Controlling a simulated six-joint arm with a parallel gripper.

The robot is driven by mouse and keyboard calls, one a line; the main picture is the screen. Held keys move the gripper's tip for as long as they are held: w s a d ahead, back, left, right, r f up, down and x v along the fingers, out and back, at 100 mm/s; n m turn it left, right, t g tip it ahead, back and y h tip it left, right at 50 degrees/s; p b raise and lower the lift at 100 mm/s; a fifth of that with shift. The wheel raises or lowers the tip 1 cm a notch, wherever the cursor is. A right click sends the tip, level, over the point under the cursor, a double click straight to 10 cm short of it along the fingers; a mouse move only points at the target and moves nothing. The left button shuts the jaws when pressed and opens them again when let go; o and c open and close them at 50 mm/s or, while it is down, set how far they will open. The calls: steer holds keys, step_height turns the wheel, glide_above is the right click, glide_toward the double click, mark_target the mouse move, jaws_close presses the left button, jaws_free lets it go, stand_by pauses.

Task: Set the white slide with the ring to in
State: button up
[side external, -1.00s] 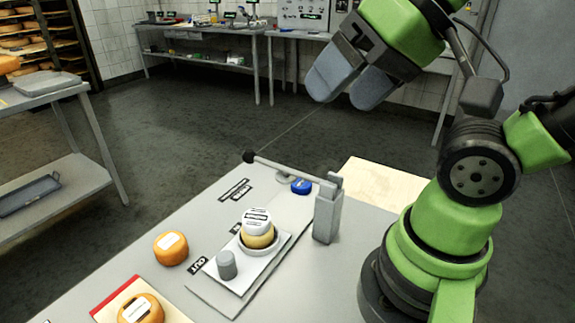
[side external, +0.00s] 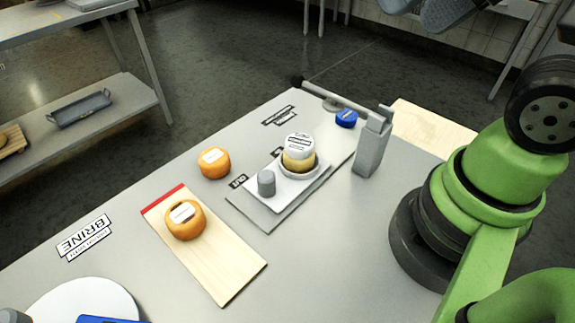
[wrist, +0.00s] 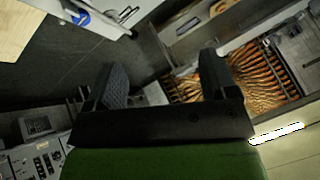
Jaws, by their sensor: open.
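The white slide (side external: 281,201) is a flat plate on a grey track on the table. A pale ring (side external: 300,176) sits at its far end, with a small cheese wheel (side external: 298,158) with a white top standing in it. A grey cylindrical knob (side external: 266,183) stands at its near end, beside the OUT label (side external: 238,181). Another label (side external: 277,152) farther along is mostly hidden by the cheese. In the wrist view my gripper (wrist: 162,84) is open and empty.
A grey post (side external: 372,146) with a long lever (side external: 338,94) stands close beyond the slide; a blue disc (side external: 346,118) is beside it. An orange cheese (side external: 214,163) lies left of the slide. Another (side external: 185,220) sits on a wooden board (side external: 225,268).

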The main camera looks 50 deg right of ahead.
stand_by(0.4)
steer(key=c, duration=0.4)
steer(key=n+g+h, duration=0.2)
steer(key=n+g, duration=0.4)
steer(key=g, duration=0.1)
glide_above(265, 175)
step_height(265, 175, down, 17)
steer(key=shift+d+f, duration=0.1)
steer(key=shift+f, duration=0.4)
step_height(265, 175, down, 10)
steer(key=shift+r, duration=0.15)
